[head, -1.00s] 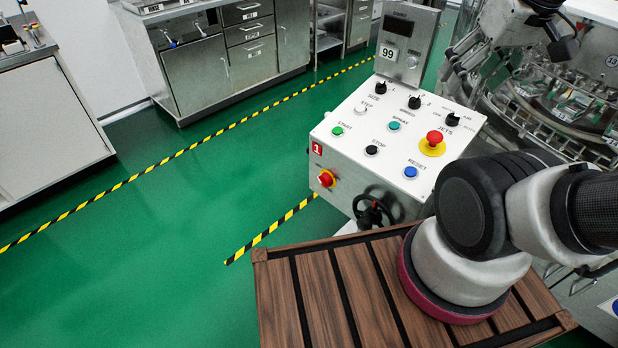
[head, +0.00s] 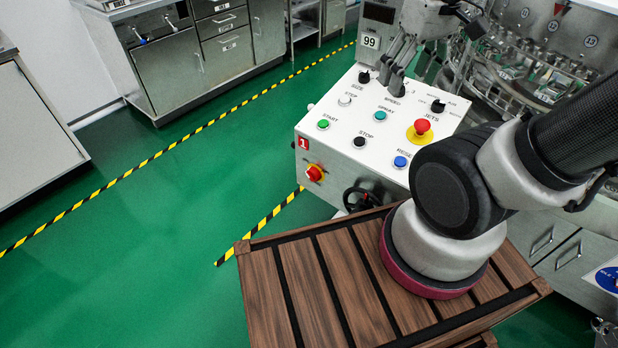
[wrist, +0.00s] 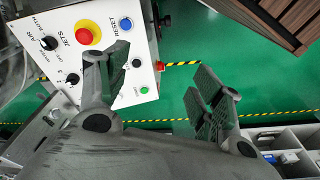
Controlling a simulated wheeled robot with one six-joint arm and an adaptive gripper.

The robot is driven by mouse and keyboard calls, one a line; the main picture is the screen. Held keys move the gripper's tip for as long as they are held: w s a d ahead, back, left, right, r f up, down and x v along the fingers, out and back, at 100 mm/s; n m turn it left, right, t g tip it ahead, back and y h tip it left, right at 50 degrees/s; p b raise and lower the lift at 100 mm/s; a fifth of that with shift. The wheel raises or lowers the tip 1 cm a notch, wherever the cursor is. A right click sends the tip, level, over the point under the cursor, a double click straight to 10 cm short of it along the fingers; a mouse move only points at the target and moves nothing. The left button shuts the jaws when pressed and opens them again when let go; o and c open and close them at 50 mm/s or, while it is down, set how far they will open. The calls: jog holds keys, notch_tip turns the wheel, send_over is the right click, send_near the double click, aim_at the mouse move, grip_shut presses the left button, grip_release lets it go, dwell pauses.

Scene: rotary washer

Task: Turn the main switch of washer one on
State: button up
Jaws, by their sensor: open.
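A red label with a 1 (head: 303,143) marks this box, just above and left of the switch. In the wrist view a small red part (wrist: 160,66) shows at the box's edge and seems to be this switch. My gripper (head: 397,82) is above the back part of the panel, over the speed knob, apart from the switch. In the wrist view my gripper (wrist: 165,90) has its fingers spread wide with nothing between them.
The panel top carries a red emergency stop (head: 422,126), a blue reset button (head: 400,162), a green start button (head: 323,124) and black knobs. A handwheel (head: 360,200) sits below. The green floor (head: 150,270) left of the box is clear. The washer carousel (head: 520,85) stands behind right.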

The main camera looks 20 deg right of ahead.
jog(key=w+a+f+n+g+h, duration=0.35)
jog(key=w+a+f+g, duration=0.2)
jog(key=f, duration=0.45)
jog(key=n+t+h, duration=1.2)
jog(key=n+t, duration=0.2)
jog(key=n, duration=0.6)
send_near(310, 177)
jog(key=x, duration=0.3)
jog(key=shift+m, duration=0.25)
jog(key=x, duration=0.6)
jog(key=shift+w+d, duration=0.25)
jog(key=shift+w, duration=0.05)
jog(key=c, duration=1)
